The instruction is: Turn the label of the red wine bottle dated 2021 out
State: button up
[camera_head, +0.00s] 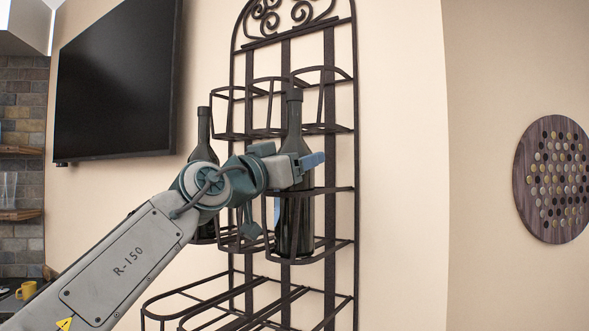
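Two dark wine bottles stand upright in a black metal wall rack. The right bottle (294,225) is in the rack's right middle holder, and its shoulder is partly hidden by my gripper. The left bottle (203,138) is in the left middle holder, its lower part mostly hidden by my arm. I see no readable label or date on either bottle. My gripper (313,161) is in front of the right bottle's shoulder, with a blue fingertip pointing right. I cannot tell whether it touches the bottle or how far the fingers are apart.
The rack (330,100) has empty rings above the bottles and empty holders below. A dark television (118,85) hangs at the left. A round board with discs (555,180) hangs on the right wall. A yellow mug (26,290) stands at the lower left.

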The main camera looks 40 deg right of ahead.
jog(key=n+t+b, duration=0.1)
jog(key=t, duration=0.2)
jog(key=n+t+y+b, duration=0.1)
jog(key=n+t+b, duration=0.1)
jog(key=shift+t+y, duration=0.3)
jog(key=shift+t, duration=0.1)
jog(key=shift+n, duration=0.3)
jog(key=o, duration=0.8)
jog(key=shift+r, duration=0.1)
